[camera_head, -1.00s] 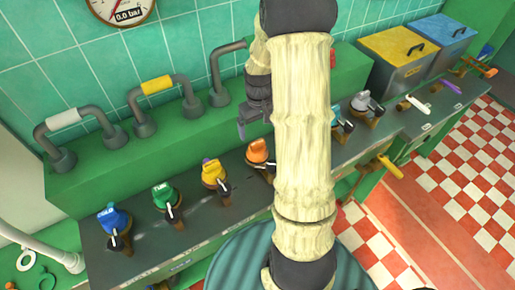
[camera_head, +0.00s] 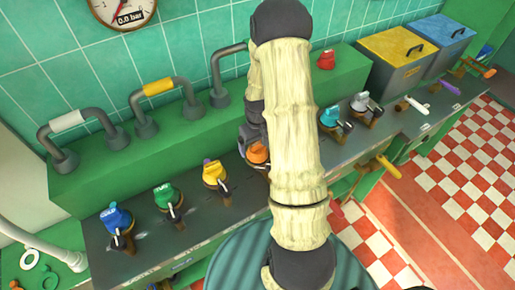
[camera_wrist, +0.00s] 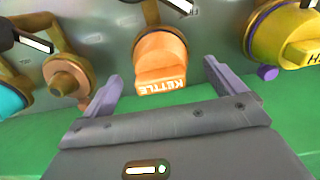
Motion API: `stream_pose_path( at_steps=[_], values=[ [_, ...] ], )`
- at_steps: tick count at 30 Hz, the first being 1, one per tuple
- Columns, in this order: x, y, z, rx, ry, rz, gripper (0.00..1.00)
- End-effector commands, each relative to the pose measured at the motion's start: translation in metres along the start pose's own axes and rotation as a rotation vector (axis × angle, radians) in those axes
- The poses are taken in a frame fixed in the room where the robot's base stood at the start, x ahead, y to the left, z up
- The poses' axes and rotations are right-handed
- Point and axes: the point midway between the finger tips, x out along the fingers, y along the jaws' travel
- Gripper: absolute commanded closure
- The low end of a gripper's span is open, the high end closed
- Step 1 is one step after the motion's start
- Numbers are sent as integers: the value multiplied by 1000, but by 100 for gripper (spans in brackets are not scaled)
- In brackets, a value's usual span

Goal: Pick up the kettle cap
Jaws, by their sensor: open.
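The orange kettle cap (camera_wrist: 160,60), with KETTLE printed on it, is in the middle of the wrist view. It also shows in the head view (camera_head: 257,154), partly covered by my arm and gripper, in the row of coloured caps on the grey counter. My gripper (camera_wrist: 162,74) is open, with its two purple fingers spread on either side of the cap's lettered end. I cannot tell whether the fingers touch it. In the head view my gripper (camera_head: 249,138) is close behind the cap, its fingers mostly hidden.
A yellow cap (camera_head: 214,173), green cap (camera_head: 167,196) and blue cap (camera_head: 116,218) stand to the left. A teal cap (camera_head: 331,118) and grey cap (camera_head: 363,102) stand to the right. A green ledge (camera_head: 120,160) with pipes runs behind, bearing a red cap (camera_head: 326,60).

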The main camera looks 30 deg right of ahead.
Motion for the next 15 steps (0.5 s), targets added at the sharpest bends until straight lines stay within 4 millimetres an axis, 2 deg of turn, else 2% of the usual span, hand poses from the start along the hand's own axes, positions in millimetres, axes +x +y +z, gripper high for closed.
stream_pose_path(
  at_steps=[3,6,15],
  values=[
    [14,-1,0,-1,-2,-1,5],
    [20,-1,0,-1,-1,-1,5],
    [22,0,0,-1,0,0,5]
  ],
)
